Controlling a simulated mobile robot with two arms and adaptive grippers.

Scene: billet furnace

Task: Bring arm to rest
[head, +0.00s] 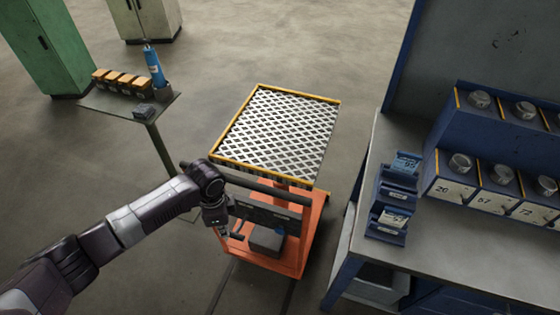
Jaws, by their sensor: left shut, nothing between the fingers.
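My left arm comes in from the lower left in the head view. Its gripper (222,226) is shut and empty, pointing down just in front of the cart's dark push handle. The orange cart (312,238) has a top with a diamond-pattern surface and yellow edges (280,130). I cannot tell whether the gripper touches the handle or hangs apart from it. My right gripper is not in view.
A blue-framed workbench (450,240) stands at the right with numbered bins (478,185) and small blue holders (392,205). A small stand (105,104) at the upper left carries orange blocks (122,82) and a blue bottle (154,66). A green cabinet (45,45) stands behind it. Floor is open behind the cart.

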